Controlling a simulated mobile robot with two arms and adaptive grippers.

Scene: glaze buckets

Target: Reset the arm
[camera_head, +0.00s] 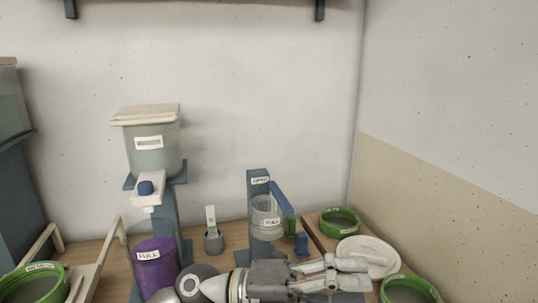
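My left arm comes in low from the left, and my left gripper (358,274) points to the right near the bottom middle. Its two fingers are apart, with a narrow gap between them and nothing seen held there. The gripper is in front of the blue stand and to the left of the white lid. My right gripper is not in view.
A lidded bucket (152,150) sits on a blue stand, above a purple container (155,265). A clear jar (266,218) is at a second blue stand (257,180). Green-rimmed sieves (340,222) and a white lid (370,256) lie at right. A small grey cup (213,242) stands behind.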

